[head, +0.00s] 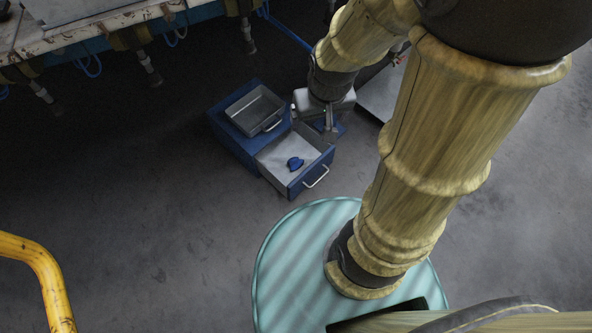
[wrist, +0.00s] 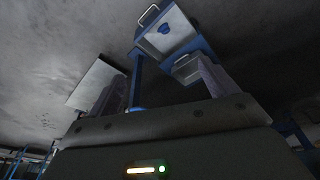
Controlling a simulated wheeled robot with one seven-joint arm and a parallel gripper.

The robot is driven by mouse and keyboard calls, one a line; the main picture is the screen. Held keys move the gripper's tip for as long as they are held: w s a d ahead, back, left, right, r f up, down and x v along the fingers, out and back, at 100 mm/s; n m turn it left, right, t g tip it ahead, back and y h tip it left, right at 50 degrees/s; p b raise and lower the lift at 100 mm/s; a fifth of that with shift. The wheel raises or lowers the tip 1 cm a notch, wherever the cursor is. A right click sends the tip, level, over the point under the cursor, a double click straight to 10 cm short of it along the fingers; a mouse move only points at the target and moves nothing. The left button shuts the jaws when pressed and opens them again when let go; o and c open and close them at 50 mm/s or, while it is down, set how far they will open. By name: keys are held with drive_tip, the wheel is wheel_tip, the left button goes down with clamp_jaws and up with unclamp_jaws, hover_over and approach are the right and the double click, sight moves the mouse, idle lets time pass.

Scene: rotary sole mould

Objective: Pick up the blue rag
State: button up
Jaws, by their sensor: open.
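The blue rag (head: 295,163) lies crumpled on the light floor of an open drawer (head: 316,170) in a blue cabinet (head: 233,143). In the wrist view the rag (wrist: 164,29) shows small, near the top, inside the drawer (wrist: 178,40). My gripper (head: 329,124) is beside the drawer's upper right corner in the head view, apart from the rag. In the wrist view my gripper (wrist: 161,84) has its two fingers wide apart with nothing between them. Its fingertips are partly hard to make out in the head view.
A grey flat panel (head: 378,94) lies right of my gripper. A worn machine bench (head: 90,35) with hanging hoses is at upper left. A yellow rail (head: 45,275) stands at lower left. Open floor lies left of the cabinet.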

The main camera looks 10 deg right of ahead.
drive_tip(key=w+b+x, duration=0.1)
drive_tip(key=b+x, duration=0.4)
drive_tip(key=x, duration=0.4)
drive_tip(key=n+g+b, duration=0.1)
drive_tip(key=n, duration=0.2)
hover_over(298, 161)
drive_tip(key=s, duration=0.2)
wheel_tip(298, 161, down, 29)
drive_tip(key=shift+d+r, duration=0.2)
drive_tip(key=shift+d, duration=0.05)
drive_tip(key=f+b, duration=0.2)
drive_tip(key=f, duration=0.2)
drive_tip(key=w+f+b, duration=0.1)
drive_tip(key=f+b, duration=0.2)
drive_tip(key=f, duration=0.1)
drive_tip(key=f+b, duration=0.2)
drive_tip(key=f, duration=0.2)
drive_tip(key=shift+w+a+b, duration=0.25)
drive_tip(key=shift+b, duration=0.15)
